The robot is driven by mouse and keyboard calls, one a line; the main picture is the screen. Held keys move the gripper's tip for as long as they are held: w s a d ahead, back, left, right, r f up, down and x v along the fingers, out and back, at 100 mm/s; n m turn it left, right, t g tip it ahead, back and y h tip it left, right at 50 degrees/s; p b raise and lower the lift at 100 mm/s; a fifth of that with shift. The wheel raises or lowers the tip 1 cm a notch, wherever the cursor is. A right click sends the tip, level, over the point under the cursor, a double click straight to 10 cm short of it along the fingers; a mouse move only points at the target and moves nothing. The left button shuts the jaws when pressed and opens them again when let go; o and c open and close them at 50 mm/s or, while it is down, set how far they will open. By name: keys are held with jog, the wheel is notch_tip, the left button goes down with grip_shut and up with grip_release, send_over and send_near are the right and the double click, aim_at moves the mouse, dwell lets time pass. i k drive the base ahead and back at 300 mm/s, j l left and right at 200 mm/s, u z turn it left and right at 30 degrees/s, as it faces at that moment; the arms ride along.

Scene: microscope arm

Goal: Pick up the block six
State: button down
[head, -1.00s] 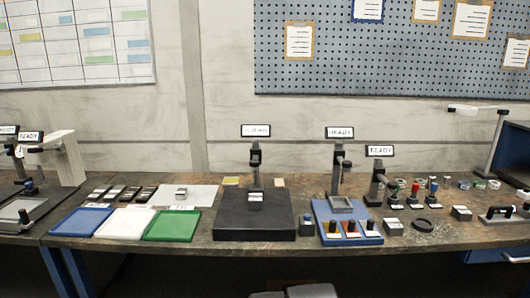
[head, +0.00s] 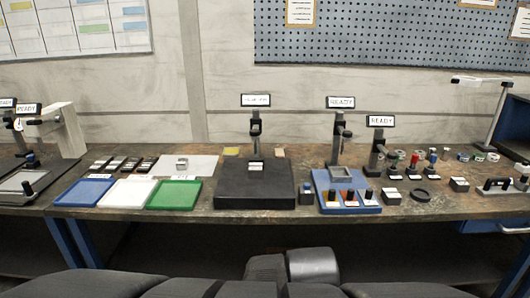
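Several small grey blocks with white labels stand on the bench, and the labels are too small to read, so I cannot tell which is block six. One block (head: 182,163) sits on a light grey sheet. Another (head: 255,168) is on the black base, under a dark upright stand. Other grey blocks stand on the right part of the bench, one (head: 391,197) beside a dark ring and one (head: 459,184) further right.
Blue, white and green trays (head: 173,197) lie at the left front. The black base (head: 255,190) and a blue fixture (head: 345,203) with several knobs fill the middle. Dark upright stands with signs rise behind. The bench (head: 430,211) has some free room along its right front edge.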

aim_at(255, 169)
jog(key=i+u, duration=0.7)
jog(key=i+l+u, duration=0.2)
jog(key=i+u, duration=0.15)
